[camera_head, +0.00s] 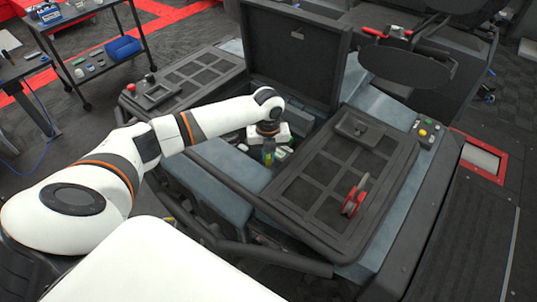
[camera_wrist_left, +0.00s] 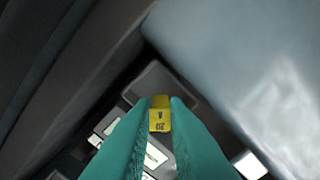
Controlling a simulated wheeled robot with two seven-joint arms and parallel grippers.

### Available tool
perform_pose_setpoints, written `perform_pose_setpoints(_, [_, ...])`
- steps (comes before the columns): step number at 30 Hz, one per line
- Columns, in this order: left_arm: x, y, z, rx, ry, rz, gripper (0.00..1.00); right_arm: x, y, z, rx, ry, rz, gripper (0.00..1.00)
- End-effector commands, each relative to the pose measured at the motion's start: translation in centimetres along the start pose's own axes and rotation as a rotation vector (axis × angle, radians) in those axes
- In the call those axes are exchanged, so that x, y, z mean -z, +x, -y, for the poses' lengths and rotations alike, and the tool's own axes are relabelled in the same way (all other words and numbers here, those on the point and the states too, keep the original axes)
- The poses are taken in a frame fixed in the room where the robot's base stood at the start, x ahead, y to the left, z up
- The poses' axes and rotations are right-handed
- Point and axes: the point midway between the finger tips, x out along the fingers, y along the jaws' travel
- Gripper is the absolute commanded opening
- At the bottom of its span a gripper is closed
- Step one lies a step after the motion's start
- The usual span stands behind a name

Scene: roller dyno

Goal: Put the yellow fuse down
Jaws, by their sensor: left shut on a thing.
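The yellow fuse (camera_wrist_left: 160,118) sits between the two teal fingertips of my left gripper (camera_wrist_left: 160,108) in the left wrist view, with the fingers shut on it. In the head view my left arm reaches in from the left. The left gripper (camera_head: 268,153) points down into an open compartment of the machine, among white parts. The fuse is too small and hidden to make out clearly in the head view. My right gripper is not in view.
An open dark lid (camera_head: 293,50) stands upright behind the compartment. A dark gridded tray (camera_head: 335,185) with a red-handled part (camera_head: 355,196) lies to the right. A pale blue-grey panel (camera_wrist_left: 240,60) borders the compartment. A tool cart (camera_head: 95,62) stands at the back left.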

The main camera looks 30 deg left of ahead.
Motion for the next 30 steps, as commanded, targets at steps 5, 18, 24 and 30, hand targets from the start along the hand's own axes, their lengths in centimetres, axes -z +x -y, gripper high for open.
perform_pose_setpoints(5, [-0.1, 2.0, 0.0, 0.001, 0.000, 0.002, 0.00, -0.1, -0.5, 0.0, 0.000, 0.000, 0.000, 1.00])
perform_pose_setpoints(18, [-0.1, 2.8, 0.0, 0.001, 0.001, 0.001, 0.00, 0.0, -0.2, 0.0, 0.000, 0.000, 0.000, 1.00])
perform_pose_setpoints(24, [-0.1, 3.3, 0.0, 0.001, 0.001, 0.001, 0.00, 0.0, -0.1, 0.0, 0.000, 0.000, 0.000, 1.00])
perform_pose_setpoints(30, [-0.1, 3.2, 0.0, 0.001, 0.001, 0.001, 0.22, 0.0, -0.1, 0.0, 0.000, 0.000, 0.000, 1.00])
